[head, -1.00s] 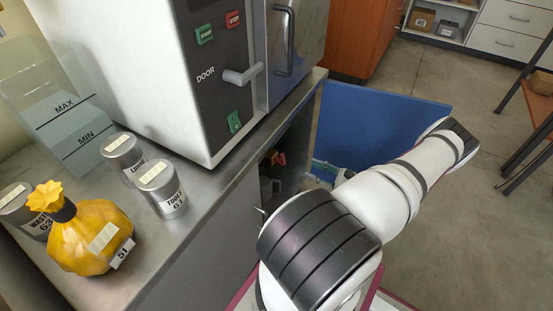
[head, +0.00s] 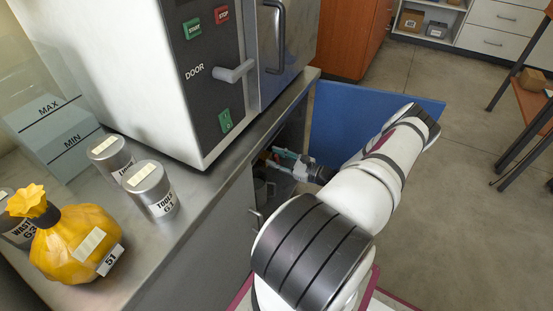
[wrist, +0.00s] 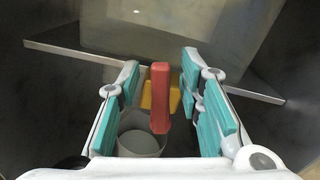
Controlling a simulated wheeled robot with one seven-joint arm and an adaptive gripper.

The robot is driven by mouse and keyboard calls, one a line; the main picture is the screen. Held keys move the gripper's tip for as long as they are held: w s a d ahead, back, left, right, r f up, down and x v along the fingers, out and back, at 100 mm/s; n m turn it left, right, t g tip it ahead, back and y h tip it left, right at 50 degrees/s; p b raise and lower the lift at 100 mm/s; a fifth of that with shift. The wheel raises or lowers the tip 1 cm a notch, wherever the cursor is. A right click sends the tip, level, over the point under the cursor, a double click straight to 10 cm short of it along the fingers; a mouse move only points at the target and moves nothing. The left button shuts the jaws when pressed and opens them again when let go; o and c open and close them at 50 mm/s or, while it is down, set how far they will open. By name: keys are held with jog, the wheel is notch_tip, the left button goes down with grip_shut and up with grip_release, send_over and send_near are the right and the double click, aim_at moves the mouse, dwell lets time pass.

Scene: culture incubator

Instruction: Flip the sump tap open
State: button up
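A red upright lever (wrist: 160,97), which looks like the sump tap's handle, stands near the middle of the wrist view. A yellow part (wrist: 173,96) shows just behind it. A pale round cup or pipe end (wrist: 140,144) lies below it. My gripper (wrist: 160,68) is open, with its teal-padded fingers on either side of the red lever and gaps showing on both sides. In the head view my gripper (head: 279,161) reaches into the cabinet under the counter. A bit of red (head: 266,155) shows at its tips; the rest of the tap is hidden there.
The blue cabinet door (head: 345,120) stands open beyond my arm. The steel counter edge (head: 225,185) runs above the opening. The incubator (head: 130,70), metal jars (head: 153,190) and a yellow waste bag (head: 75,245) stand on the counter.

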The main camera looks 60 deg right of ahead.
grip_shut()
jog(key=shift+d+m+b, duration=0.25)
jog(key=shift+d+m, duration=0.1)
jog(key=shift+m, duration=0.45)
jog(key=shift+d+m+b, duration=0.2)
jog(key=shift+d+m, duration=0.1)
jog(key=shift+m, duration=0.5)
grip_release()
jog(key=shift+r, duration=0.1)
jog(key=s, duration=1.2)
jog(key=shift+d, duration=0.45)
